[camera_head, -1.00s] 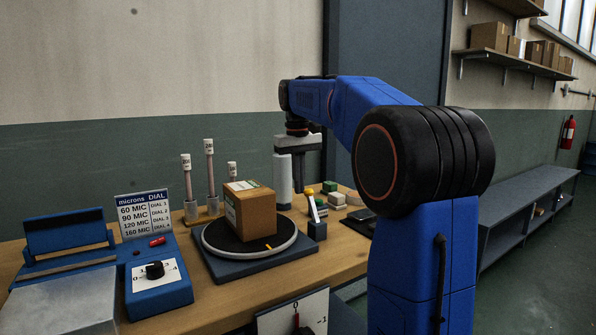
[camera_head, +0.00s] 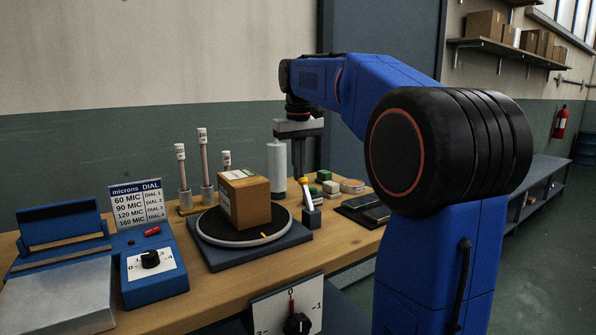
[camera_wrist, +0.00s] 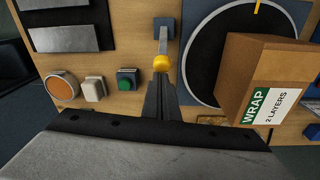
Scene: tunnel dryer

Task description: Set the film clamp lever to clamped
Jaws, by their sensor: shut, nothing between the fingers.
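The film clamp lever is a pale arm with a yellow knob (camera_head: 304,181) on a small blue base (camera_head: 312,217), beside the turntable. The arm leans slightly left as it rises from its base. My gripper (camera_head: 299,176) points down with its dark fingers together and empty, right at the knob. In the wrist view the yellow knob (camera_wrist: 161,63) is just beyond the fingertips (camera_wrist: 160,82), with the lever arm running up to its blue base (camera_wrist: 164,28). I cannot tell whether the fingers touch the knob. No clamped marking is readable.
A cardboard box (camera_head: 244,200) stands on the round turntable (camera_head: 221,235), left of the lever. A dial panel (camera_head: 287,309) hangs at the bench front.

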